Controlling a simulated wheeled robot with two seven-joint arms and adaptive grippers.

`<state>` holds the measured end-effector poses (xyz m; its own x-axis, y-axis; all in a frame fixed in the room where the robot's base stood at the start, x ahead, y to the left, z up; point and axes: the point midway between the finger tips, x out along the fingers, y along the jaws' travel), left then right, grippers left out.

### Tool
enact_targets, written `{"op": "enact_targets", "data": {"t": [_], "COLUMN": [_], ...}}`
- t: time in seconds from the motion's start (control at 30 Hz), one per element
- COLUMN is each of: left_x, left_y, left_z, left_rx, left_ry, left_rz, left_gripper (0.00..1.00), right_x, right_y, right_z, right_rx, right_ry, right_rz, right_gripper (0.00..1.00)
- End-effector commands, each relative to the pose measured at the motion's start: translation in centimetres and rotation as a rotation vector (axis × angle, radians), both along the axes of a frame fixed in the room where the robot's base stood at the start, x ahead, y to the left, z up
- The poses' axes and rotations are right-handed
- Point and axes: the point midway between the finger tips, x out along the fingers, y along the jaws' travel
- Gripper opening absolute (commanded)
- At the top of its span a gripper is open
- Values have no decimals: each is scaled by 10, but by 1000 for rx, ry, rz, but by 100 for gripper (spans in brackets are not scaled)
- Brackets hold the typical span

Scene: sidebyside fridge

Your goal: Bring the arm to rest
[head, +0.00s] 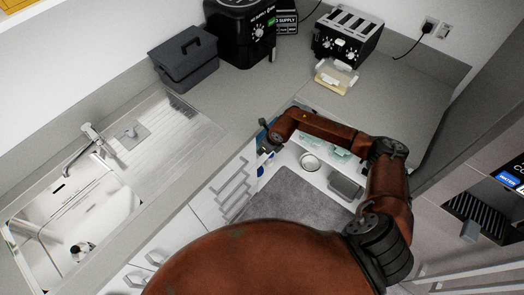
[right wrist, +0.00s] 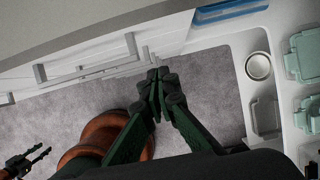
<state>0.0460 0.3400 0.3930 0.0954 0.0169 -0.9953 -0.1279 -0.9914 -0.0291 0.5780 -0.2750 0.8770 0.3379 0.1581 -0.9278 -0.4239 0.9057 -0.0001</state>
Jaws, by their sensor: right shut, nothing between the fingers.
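My right arm (head: 330,128) is reddish brown and reaches forward over the floor, bent at the elbow. Its gripper (head: 266,146) hangs by the front of the counter, small and partly hidden by the wrist. In the right wrist view the right gripper (right wrist: 160,78) has its dark green fingers together at the tips, with nothing between them. Grey floor and cabinet fronts lie beyond it. My left gripper (right wrist: 42,153) shows small at the lower left of the right wrist view, its two fingers apart and empty. It does not show in the head view.
An open white storage space (right wrist: 228,50) beside the right gripper holds a round bowl (head: 309,162) and teal containers (right wrist: 307,55). The counter (head: 250,95) carries a black toolbox (head: 185,62), a toaster (head: 346,38) and a sink (head: 75,215). Drawer handles (head: 235,192) protrude to the left.

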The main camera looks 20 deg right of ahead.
Motion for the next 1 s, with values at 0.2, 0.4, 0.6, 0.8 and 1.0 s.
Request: {"op": "enact_targets", "data": {"t": [0.2, 0.4, 0.6, 0.8, 1.0], "left_x": [-4, -4, -5, -5, -5], "left_y": [0, 0, 1, 1, 1], "left_z": [-1, 0, 0, 0, 0], "left_rx": [1, 1, 1, 1, 1], "left_ry": [5, 5, 5, 5, 5], "left_rz": [1, 1, 1, 1, 1], "left_gripper": [36, 36, 36, 36, 36], "right_x": [-3, -5, -18, -37, -29], "right_y": [-2, 2, 77, 194, 214], "right_z": [7, 7, 19, 95, 228], "right_rx": [-1, 12, 247, 759, 1395], "right_ry": [0, -1, -32, -109, -216], "right_rz": [-1, 0, 17, -53, -386], "right_gripper": [0, 0, 0, 0, 0]}}
